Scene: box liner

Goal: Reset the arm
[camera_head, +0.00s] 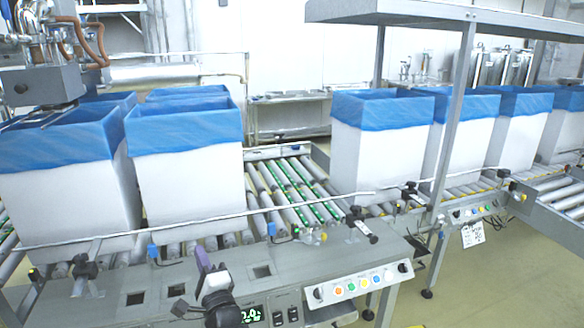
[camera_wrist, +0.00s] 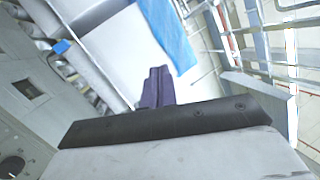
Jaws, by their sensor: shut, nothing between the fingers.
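My gripper (camera_head: 203,259) shows at the bottom centre of the head view, in front of the conveyor's front panel. Its purple fingers are together in the wrist view (camera_wrist: 156,84), with nothing between them. Beyond the fingertips, the wrist view shows a white box with a blue liner (camera_wrist: 168,32). I cannot tell the exact gap between fingers and box. Most of my arm is out of the head view.
White boxes with blue liners stand on the roller conveyor at left (camera_head: 186,185) and right (camera_head: 380,150). A control panel with coloured buttons (camera_head: 362,283) is right of my gripper. A metal rail (camera_head: 300,207) runs before the boxes. Bare rollers (camera_head: 290,190) lie between the box groups.

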